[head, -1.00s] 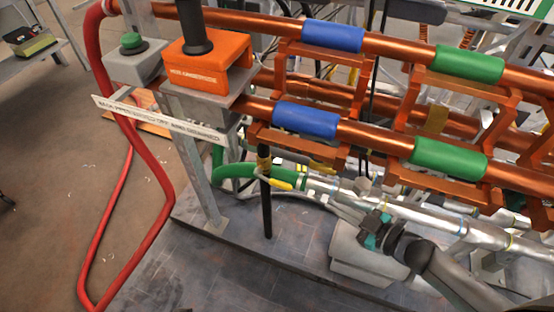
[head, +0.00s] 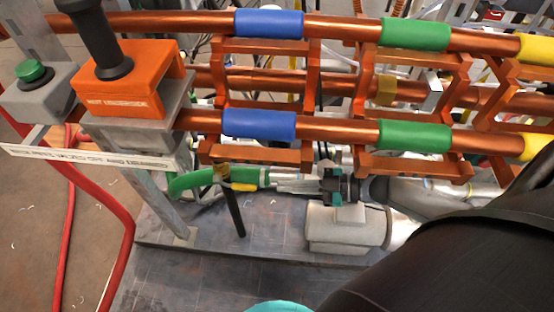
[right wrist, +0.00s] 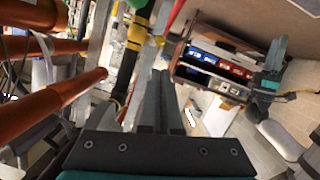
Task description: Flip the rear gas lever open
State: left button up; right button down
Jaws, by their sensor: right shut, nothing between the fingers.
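A small yellow lever-like piece (head: 243,187) lies below the end of the green hose (head: 200,180), beside a black upright pipe with a yellow band. I cannot tell for sure that it is the rear gas lever, or its exact angle. My right gripper (head: 282,180) is shut and empty, its fingers pointing left just right of the green hose end. In the right wrist view its narrow fingers (right wrist: 160,100) are together, near the yellow-banded black pipe (right wrist: 132,45). A grey and teal part (right wrist: 270,75) at right there seems to be my left gripper; its jaws are unclear.
Copper pipes (head: 335,127) with blue, green and yellow sleeves run above my right gripper, with orange brackets between them. An orange block with a black handle (head: 125,80) and a green button (head: 30,71) stand at left. A red hose (head: 115,215) curves down to the floor.

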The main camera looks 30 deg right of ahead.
aim_at(255, 186)
jog(key=b+x, duration=0.2)
jog(key=x, duration=0.7)
pick_arm(q)
jog(key=w+r+t, duration=0.1)
jog(key=w+r, duration=0.2)
jog(key=r, duration=0.2)
jog(key=shift+d+r, duration=0.2)
jog(key=shift+d, duration=0.05)
jog(key=shift+w+b, duration=0.15)
jog(key=shift+b, duration=0.25)
pick_arm(e)
jog(key=shift+s+d+f, duration=0.1)
jog(key=shift+f, duration=0.05)
